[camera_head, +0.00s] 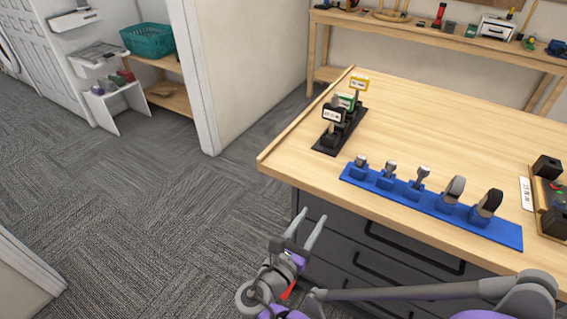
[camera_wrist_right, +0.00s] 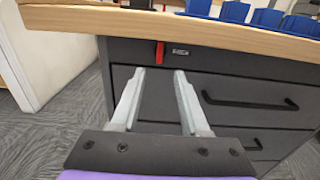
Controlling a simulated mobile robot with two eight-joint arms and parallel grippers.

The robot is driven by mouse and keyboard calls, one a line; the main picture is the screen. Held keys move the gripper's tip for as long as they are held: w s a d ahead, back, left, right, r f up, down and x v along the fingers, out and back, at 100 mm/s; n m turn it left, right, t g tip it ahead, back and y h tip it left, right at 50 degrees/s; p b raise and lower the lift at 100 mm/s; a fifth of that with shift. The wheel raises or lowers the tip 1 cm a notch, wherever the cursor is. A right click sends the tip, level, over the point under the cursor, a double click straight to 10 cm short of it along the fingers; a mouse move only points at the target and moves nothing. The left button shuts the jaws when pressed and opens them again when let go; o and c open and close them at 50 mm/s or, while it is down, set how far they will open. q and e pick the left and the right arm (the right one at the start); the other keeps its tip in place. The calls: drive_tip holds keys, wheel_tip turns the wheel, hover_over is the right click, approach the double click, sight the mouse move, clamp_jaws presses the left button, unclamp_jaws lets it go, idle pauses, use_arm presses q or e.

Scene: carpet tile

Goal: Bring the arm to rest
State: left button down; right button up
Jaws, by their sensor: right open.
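My right gripper (camera_head: 303,231) is open and empty in the head view, in front of the workbench's dark drawer cabinet and below the level of the wooden top. In the right wrist view its two pale fingers (camera_wrist_right: 160,100) stand apart with nothing between them, facing the dark drawers (camera_wrist_right: 210,98). My right arm comes in from the lower right of the head view. My left gripper is in neither view.
The workbench top (camera_head: 420,130) carries a blue rack (camera_head: 405,197) with several tools and a black stand (camera_head: 331,138) with labelled items. A red key or tag (camera_wrist_right: 160,52) shows at the cabinet's lock. Carpet (camera_head: 150,220) to the left is clear.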

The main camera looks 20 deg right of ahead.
drive_tip(key=s+d+f+m+g+y, duration=0.5)
drive_tip(key=s+f+m, duration=0.25)
drive_tip(key=m, duration=0.25)
drive_tip(key=s+a+f+m+g+y, duration=0.15)
drive_tip(key=s+a+m+y, duration=0.25)
drive_tip(key=m, duration=0.4)
drive_tip(key=s+a+f+m+g+y, duration=0.1)
drive_tip(key=s+a+f+m+y, duration=0.3)
drive_tip(key=m, duration=0.3)
use_arm(q)
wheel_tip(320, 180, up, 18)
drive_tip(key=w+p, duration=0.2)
drive_tip(key=p, duration=1.4)
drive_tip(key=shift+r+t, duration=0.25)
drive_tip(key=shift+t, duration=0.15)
use_arm(e)
wheel_tip(320, 180, up, 20)
drive_tip(key=w+m+t, duration=0.1)
drive_tip(key=shift+w+d+y, duration=0.2)
drive_tip(key=shift+w+y, duration=0.05)
drive_tip(key=shift+y, duration=0.15)
drive_tip(key=shift+s+f, duration=0.1)
